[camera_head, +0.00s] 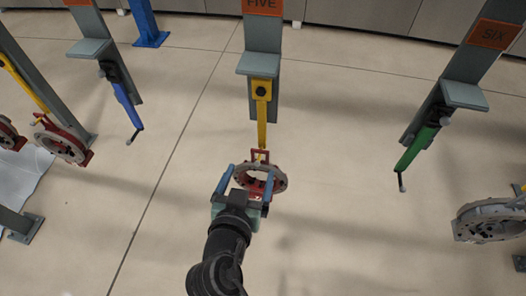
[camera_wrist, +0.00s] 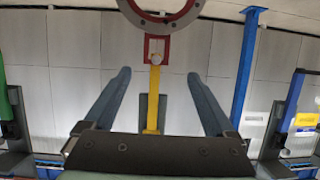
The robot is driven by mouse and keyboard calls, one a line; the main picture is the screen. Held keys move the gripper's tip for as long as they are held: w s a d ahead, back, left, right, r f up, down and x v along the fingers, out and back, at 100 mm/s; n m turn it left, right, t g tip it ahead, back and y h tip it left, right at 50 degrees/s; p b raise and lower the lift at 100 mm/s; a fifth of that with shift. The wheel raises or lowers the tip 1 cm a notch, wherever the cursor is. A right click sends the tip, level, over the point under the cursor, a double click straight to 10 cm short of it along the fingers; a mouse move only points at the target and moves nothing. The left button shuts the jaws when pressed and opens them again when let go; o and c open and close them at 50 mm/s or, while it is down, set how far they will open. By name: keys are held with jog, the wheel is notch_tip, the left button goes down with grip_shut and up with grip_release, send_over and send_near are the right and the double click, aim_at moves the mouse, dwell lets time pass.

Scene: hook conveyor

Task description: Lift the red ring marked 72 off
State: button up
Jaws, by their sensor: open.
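A red and grey ring (camera_head: 278,184) hangs from the yellow hook (camera_head: 262,112) below the sign FIVE. No number on it can be read. My gripper (camera_head: 250,170) is open in front of it, its two blue-grey fingers apart and overlapping the ring in the head view. In the wrist view the ring (camera_wrist: 137,18) is partly cut off at the top edge. Its red tab (camera_wrist: 148,47) sits at the end of the yellow hook (camera_wrist: 153,95). My gripper's fingers (camera_wrist: 160,73) stand wide on either side of the hook, with nothing clamped between them.
A blue hook (camera_head: 127,102) at left and a green hook (camera_head: 413,150) under SIX are empty. Another red and grey ring (camera_head: 66,143) hangs at far left, and a grey ring (camera_head: 486,221) is at far right. The floor between the posts is clear.

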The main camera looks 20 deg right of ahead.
aim_at(262, 148)
jog(key=x, duration=0.2)
jog(key=b+x, duration=0.1)
jog(key=x, duration=0.1)
jog(key=f+x, duration=0.1)
jog(key=x, duration=0.2)
jog(key=shift+s+d+b, duration=0.2)
jog(key=shift+s+b, duration=0.1)
jog(key=shift+b, duration=0.05)
jog(key=b+x, duration=0.1)
jog(key=x, duration=0.4)
jog(key=shift+w+d+f+b, duration=0.15)
jog(key=shift+w+f+b, duration=0.1)
jog(key=shift+f+b, duration=0.05)
grip_shut()
jog(key=shift+r, duration=0.25)
